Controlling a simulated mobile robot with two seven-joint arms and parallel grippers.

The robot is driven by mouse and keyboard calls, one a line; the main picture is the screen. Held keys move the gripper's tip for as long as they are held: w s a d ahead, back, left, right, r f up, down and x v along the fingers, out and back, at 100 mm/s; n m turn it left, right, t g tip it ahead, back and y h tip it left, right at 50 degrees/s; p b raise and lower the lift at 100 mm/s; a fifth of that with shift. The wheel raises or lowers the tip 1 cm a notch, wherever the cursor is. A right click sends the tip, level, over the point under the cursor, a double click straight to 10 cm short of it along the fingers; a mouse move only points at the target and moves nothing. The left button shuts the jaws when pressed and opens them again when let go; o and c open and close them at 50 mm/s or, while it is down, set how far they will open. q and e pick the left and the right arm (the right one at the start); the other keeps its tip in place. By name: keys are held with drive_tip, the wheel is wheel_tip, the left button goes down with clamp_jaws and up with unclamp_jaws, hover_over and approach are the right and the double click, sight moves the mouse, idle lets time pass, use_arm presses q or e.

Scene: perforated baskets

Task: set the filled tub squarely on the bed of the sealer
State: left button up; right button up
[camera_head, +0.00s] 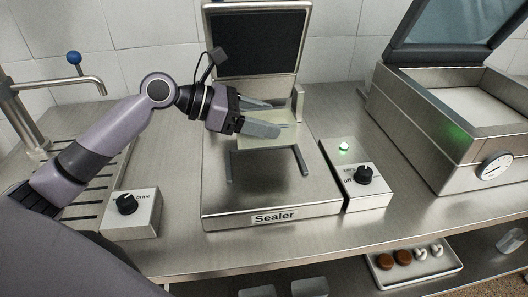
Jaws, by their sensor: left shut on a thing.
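The sealer (218,195) is a steel machine with its dark-panelled lid (255,45) standing open at the back. Dark guide rails (302,161) mark out its bed. A pale yellow-green tub (262,142) is over the rear part of the bed, behind the front of the rails. My left gripper (274,118) comes in from the left and is shut on the tub, its grey fingers covering part of it. What is in the tub is hidden. I cannot tell whether the tub touches the bed. My right gripper is not in view.
A control box (368,191) with a black knob and lit green lamp stands right of the sealer. A larger open-lidded steel machine (455,150) is farther right. A knob box (130,215) and tap (25,120) are left. A tray (385,278) is on the shelf below.

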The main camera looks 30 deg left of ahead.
use_arm(q)
wheel_tip(320, 180, down, 7)
drive_tip(key=shift+r+b, duration=0.15)
drive_tip(key=shift+b, duration=0.2)
drive_tip(key=shift+r, duration=0.1)
drive_tip(key=o, duration=1.2)
drive_tip(key=shift+f, duration=0.2)
drive_tip(key=shift+r, duration=0.1)
drive_tip(key=b+v, duration=0.1)
drive_tip(key=v, duration=1.1)
drive_tip(key=shift+r, duration=0.1)
